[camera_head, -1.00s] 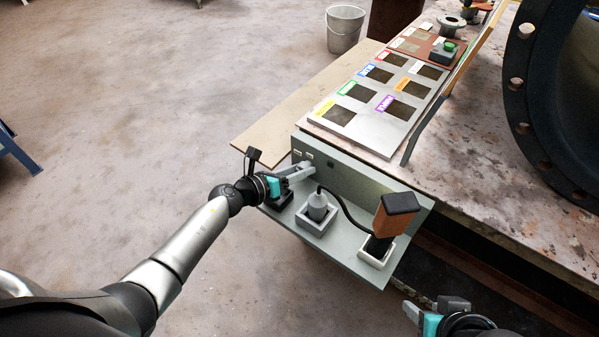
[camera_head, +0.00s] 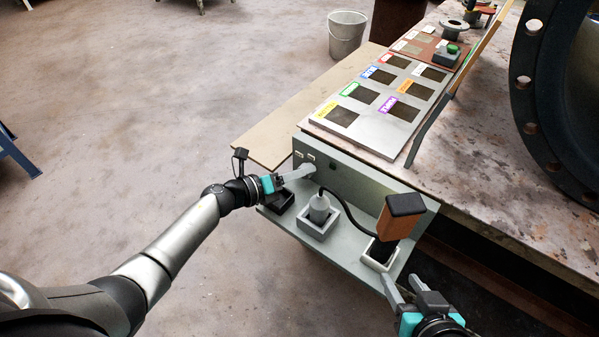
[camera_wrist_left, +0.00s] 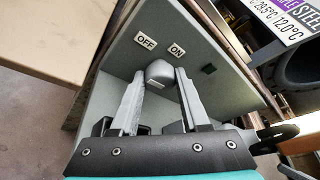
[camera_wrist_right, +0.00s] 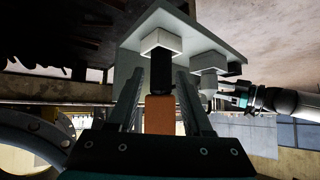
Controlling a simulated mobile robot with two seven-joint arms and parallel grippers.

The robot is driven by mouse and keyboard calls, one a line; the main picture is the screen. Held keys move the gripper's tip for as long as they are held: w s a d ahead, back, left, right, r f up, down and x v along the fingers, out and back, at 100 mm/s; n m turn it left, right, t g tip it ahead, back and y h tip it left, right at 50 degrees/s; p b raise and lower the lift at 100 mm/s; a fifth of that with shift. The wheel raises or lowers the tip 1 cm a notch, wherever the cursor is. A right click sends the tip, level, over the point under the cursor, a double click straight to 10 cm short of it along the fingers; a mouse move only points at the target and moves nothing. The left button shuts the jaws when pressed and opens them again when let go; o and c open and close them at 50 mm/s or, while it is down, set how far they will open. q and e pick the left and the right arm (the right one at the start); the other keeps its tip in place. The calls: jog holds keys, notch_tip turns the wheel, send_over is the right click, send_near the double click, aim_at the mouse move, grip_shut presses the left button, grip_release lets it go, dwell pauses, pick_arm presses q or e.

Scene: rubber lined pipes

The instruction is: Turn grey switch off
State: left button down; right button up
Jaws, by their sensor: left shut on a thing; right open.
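The grey switch (camera_wrist_left: 160,72) is a rounded knob on the upright face of a grey-green panel (camera_head: 360,190). In the left wrist view it sits below and between the OFF label (camera_wrist_left: 146,41) and the ON label (camera_wrist_left: 177,51). My left gripper (camera_head: 311,169) has one finger on each side of the knob and is shut on it; in the left wrist view its fingertips (camera_wrist_left: 160,76) flank the knob. My right gripper (camera_head: 404,283) is open and empty below the panel's right end.
A grey plug (camera_head: 319,207) stands in a socket box on the panel's shelf. An orange-brown handle with a black top (camera_head: 397,218) stands in another box. A large black flange (camera_head: 530,90) stands on the table.

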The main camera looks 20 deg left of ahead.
pick_arm(q)
jog(key=shift+c, duration=1.9)
grip_release()
jog(key=shift+s+a, duration=0.1)
pick_arm(e)
jog(key=shift+s, duration=0.1)
pick_arm(q)
jog(key=shift+s+a+r, duration=0.1)
jog(key=shift+s+r, duration=0.05)
jog(key=shift+p+v, duration=0.5)
jog(key=shift+v, duration=0.3)
jog(key=p+v, duration=0.2)
jog(key=v, duration=0.3)
jog(key=shift+s+a+r, duration=0.15)
jog(key=shift+s+a, duration=0.1)
pick_arm(e)
jog(key=s+d+r+g+h, duration=0.1)
jog(key=s+d+g+h, duration=0.2)
jog(key=s+d+g, duration=0.25)
pick_arm(q)
jog(key=p+v, duration=0.2)
jog(key=v, duration=0.5)
pick_arm(e)
jog(key=shift+m, duration=0.3)
jog(key=x, duration=0.5)
jog(key=shift+s+f, duration=0.2)
jog(key=shift+s, duration=0.15)
